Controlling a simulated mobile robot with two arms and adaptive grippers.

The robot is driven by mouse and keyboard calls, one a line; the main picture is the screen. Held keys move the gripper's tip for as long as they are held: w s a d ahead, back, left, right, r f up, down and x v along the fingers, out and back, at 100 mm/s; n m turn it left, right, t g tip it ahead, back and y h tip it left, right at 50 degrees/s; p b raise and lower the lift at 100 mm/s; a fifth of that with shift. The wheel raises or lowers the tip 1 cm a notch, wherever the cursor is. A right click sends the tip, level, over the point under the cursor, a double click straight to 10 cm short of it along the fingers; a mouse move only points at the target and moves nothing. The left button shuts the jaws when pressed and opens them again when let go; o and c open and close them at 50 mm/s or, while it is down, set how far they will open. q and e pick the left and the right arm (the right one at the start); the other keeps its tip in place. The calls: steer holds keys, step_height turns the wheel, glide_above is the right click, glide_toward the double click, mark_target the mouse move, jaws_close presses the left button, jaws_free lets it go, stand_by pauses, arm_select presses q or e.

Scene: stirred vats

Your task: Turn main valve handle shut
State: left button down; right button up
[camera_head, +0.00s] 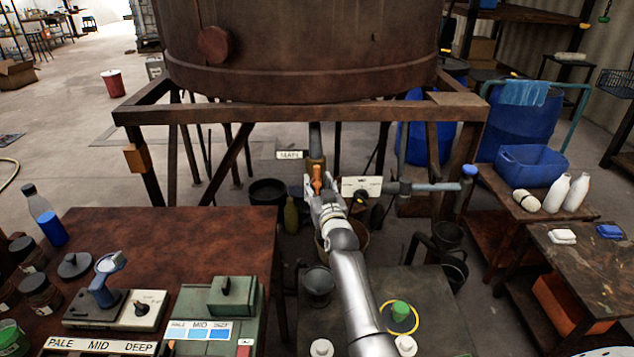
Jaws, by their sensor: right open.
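The main valve handle (317,179) is a small orange lever. It stands upright on the pipe below the big rusty vat (300,45), beside a white sign reading MAIN (290,155). My right arm reaches forward from the bottom. My right gripper (318,188) is open at the handle, with its fingers close around the lower part of it. Whether the fingers touch it I cannot tell. The valve body is partly hidden behind the gripper. My left gripper is not in view.
A white plate (361,187) and a side pipe with a blue cap (469,171) are just right of the gripper. A steel frame (300,112) carries the vat. A brown bench (190,240) stands left, and a dark table (440,300) lies under my arm.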

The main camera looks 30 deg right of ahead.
steer(key=shift+x, duration=0.95)
jaws_close()
